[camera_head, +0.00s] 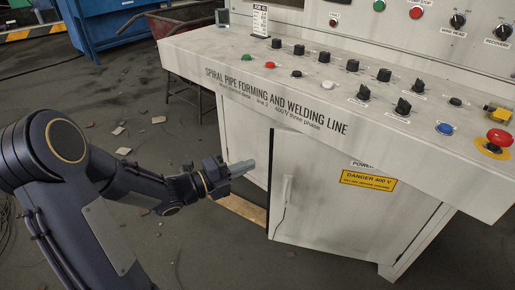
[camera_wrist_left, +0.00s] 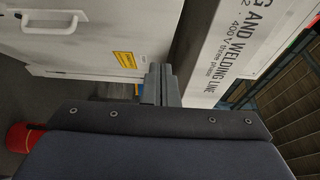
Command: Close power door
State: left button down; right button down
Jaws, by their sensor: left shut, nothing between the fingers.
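The white power door (camera_head: 325,215) is on the front of the control cabinet, with a pale vertical handle (camera_head: 287,190) near its left edge and a yellow danger label (camera_head: 368,181). A dark gap runs along its left edge, and the door looks ajar. In the left wrist view the door (camera_wrist_left: 95,55) fills the upper left, with its handle (camera_wrist_left: 55,28) at the corner. My left gripper (camera_head: 248,167) is shut and empty, left of the door's handle edge; its fingers also show in the wrist view (camera_wrist_left: 161,85). I cannot tell whether it touches anything. My right gripper is out of view.
The sloping control panel (camera_head: 225,60) with knobs and a red emergency button (camera_head: 499,138) overhangs the door. Debris (camera_head: 123,151) lies on the dark floor at left. A red object (camera_wrist_left: 22,137) shows in the wrist view's lower left. A blue machine (camera_head: 110,25) stands behind.

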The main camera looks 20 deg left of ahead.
pick_arm(q)
jog(key=b, duration=0.2)
send_near(292, 140)
jog(key=d, duration=0.4)
jog(key=w, duration=0.3)
jog(key=shift+w+a+f, duration=0.1)
jog(key=shift+w, duration=0.7)
